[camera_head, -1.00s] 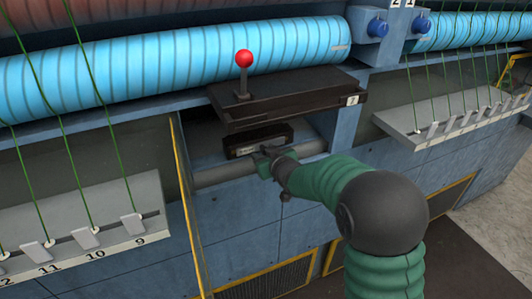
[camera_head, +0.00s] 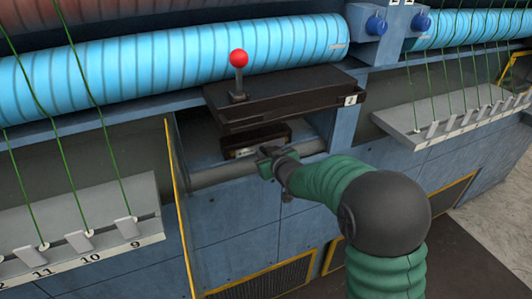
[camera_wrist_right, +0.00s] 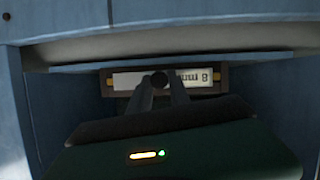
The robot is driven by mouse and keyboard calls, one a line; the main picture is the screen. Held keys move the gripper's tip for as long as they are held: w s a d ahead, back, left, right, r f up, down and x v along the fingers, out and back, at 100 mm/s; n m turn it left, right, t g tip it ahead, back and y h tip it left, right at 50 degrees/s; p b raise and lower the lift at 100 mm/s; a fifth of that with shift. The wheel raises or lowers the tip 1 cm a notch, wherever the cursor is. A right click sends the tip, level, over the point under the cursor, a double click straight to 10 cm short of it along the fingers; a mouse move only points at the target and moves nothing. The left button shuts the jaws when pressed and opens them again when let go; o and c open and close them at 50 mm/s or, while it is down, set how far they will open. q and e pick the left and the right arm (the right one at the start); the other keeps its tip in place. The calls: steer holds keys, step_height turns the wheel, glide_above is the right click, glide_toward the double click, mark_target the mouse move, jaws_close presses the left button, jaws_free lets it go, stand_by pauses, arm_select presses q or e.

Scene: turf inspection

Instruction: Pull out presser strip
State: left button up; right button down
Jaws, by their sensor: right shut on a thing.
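The presser strip (camera_head: 255,136) appears to be the dark block with a pale label in the recess under a black panel. In the right wrist view its framed label (camera_wrist_right: 200,80) reads like "8 mm" upside down. My right gripper (camera_head: 268,153) is at the strip's front, above the grey round bar. In the right wrist view the gripper's fingers (camera_wrist_right: 160,84) close together on a small dark round part in front of the label. The fingers hide part of the strip's front. My left gripper is not in view.
A black panel (camera_head: 285,98) with a red-knobbed lever (camera_head: 238,62) overhangs the recess. A grey round bar (camera_head: 215,175) crosses below it. Blue ribbed rollers (camera_head: 170,68) run above. Green threads drop to numbered ledges (camera_head: 90,225) on both sides. A yellow edge (camera_head: 178,200) borders the left.

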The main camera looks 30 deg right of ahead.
steer(key=shift+s+d, duration=0.15)
steer(key=shift+s, duration=0.15)
steer(key=shift+s+a+b, duration=0.15)
steer(key=shift+s+b, duration=0.05)
steer(key=shift+s, duration=0.9)
steer(key=shift+s+a+b, duration=0.1)
steer(key=shift+s+b, duration=0.05)
steer(key=shift+s, duration=0.9)
steer(key=shift+r, duration=0.1)
steer(key=s, duration=1)
steer(key=shift+a, duration=0.3)
